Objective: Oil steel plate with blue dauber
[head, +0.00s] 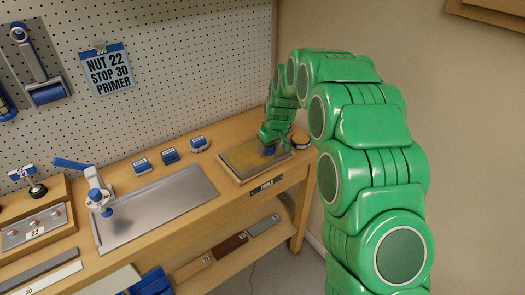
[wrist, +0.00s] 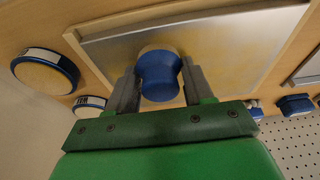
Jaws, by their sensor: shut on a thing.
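The steel plate (head: 237,157) lies in a wooden surround at the right end of the bench, with a yellowish film over much of its face. It also fills the top of the wrist view (wrist: 225,40). My gripper (head: 268,149) is over the plate's right part. In the wrist view my gripper (wrist: 160,82) is shut on the blue dauber (wrist: 160,86), one grey finger on each side of its narrow waist. The dauber's far end points at the plate and seems to meet it; the exact contact is hidden.
A round tin (head: 300,141) stands right of the plate. Several small blue-and-white containers (head: 170,155) stand left of it, near the pegboard. Further left are a bare metal sheet (head: 165,205) and a blue-handled device (head: 97,195). A sign (head: 106,70) hangs on the pegboard.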

